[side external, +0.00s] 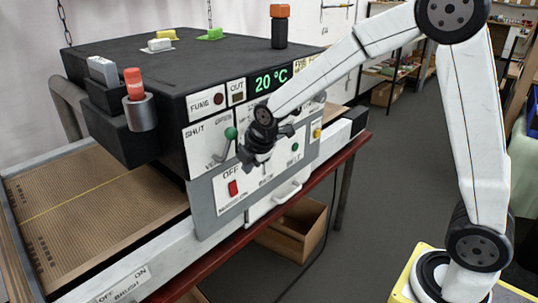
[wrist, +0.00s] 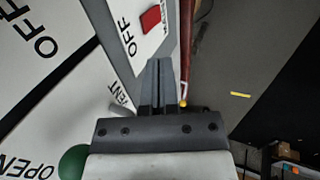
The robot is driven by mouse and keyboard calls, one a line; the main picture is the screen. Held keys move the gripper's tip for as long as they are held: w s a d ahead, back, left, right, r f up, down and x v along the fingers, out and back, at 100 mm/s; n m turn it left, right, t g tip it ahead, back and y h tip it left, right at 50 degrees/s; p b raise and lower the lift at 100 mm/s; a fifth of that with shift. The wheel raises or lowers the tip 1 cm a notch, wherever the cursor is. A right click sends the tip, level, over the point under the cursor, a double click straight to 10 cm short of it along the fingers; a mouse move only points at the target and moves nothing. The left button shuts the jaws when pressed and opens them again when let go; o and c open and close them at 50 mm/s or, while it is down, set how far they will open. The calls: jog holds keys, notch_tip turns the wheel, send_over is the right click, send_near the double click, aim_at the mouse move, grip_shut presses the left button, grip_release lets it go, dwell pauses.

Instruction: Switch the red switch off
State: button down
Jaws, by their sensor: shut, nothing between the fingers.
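The red switch (side external: 233,188) is a small red rocker on a white plate low on the front of the machine, with OFF printed above it. It also shows at the top of the wrist view (wrist: 151,19), beside the OFF label. I cannot tell which way the rocker is pressed. My gripper (side external: 251,164) is in front of the panel, above and to the right of the switch in the side view. In the wrist view my gripper (wrist: 158,62) has its dark fingers together and empty, pointing toward the switch side, with a visible gap to it.
A green-knobbed lever (side external: 231,133) marked SHUT, OPEN and VENT is close to my gripper; its knob shows in the wrist view (wrist: 74,163). A white handle (side external: 287,191) juts out below the panel. A red bench edge (side external: 225,248) runs underneath. The floor side is open.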

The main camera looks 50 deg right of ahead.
jog(key=r, duration=0.2)
jog(key=s+r, duration=0.1)
jog(key=r, duration=0.1)
jog(key=shift+r, duration=0.4)
jog(key=s+d+f+m+g, duration=0.1)
jog(key=s+f+m, duration=0.3)
jog(key=s+m, duration=0.5)
jog(key=s+d+f+m+g, duration=0.1)
jog(key=s+f+m, duration=0.4)
jog(key=s+m, duration=0.4)
jog(key=shift+f, duration=0.25)
dwell(0.5)
